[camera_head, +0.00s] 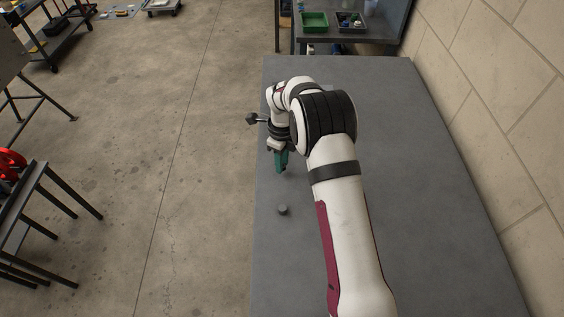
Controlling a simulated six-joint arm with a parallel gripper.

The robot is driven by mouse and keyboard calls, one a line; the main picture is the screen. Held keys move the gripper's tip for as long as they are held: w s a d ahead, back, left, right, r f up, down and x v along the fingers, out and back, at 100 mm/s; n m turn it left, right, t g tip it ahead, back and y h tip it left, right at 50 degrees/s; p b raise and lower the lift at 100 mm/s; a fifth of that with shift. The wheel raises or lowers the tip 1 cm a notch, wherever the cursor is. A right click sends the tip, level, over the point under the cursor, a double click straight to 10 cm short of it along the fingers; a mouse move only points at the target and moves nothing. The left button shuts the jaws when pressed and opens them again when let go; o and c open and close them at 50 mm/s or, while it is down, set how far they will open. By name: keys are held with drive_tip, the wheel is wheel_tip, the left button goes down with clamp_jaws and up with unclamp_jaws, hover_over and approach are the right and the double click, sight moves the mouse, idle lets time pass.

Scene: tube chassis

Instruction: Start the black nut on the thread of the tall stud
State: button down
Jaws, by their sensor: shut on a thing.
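My gripper (283,171), with green fingers, points down above the left part of the grey table. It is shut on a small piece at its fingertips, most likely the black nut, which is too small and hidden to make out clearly. The tall stud cannot be made out; it may be hidden by my gripper or arm. A short dark grey round piece (283,210) stands on the table, nearer the camera than my gripper and apart from it. I cannot tell what this piece is.
The grey table (420,150) is bare to the right of my arm. Its left edge runs close beside my gripper. A green bin (314,22) and a dark bin (350,22) with small parts stand on another table at the back. A block wall borders the right.

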drive_tip(key=w+d+r, duration=0.1)
drive_tip(key=d, duration=0.1)
drive_tip(key=w+d+r, duration=0.1)
drive_tip(key=w+d, duration=0.1)
drive_tip(key=d, duration=0.1)
drive_tip(key=w+d+r, duration=0.1)
drive_tip(key=w+d, duration=0.1)
drive_tip(key=shift+d+r, duration=0.25)
drive_tip(key=shift+r, duration=0.1)
drive_tip(key=d+r, duration=0.1)
drive_tip(key=d, duration=0.1)
drive_tip(key=w+d+r, duration=0.1)
drive_tip(key=d, duration=0.2)
drive_tip(key=w+d+r, duration=0.1)
drive_tip(key=d, duration=0.1)
drive_tip(key=shift+d+r, duration=0.3)
drive_tip(key=shift+r, duration=0.1)
drive_tip(key=shift+f, duration=1.45)
drive_tip(key=shift+f, duration=0.35)
drive_tip(key=shift+f, duration=1.1)
drive_tip(key=c, duration=0.6)
unclamp_jaws()
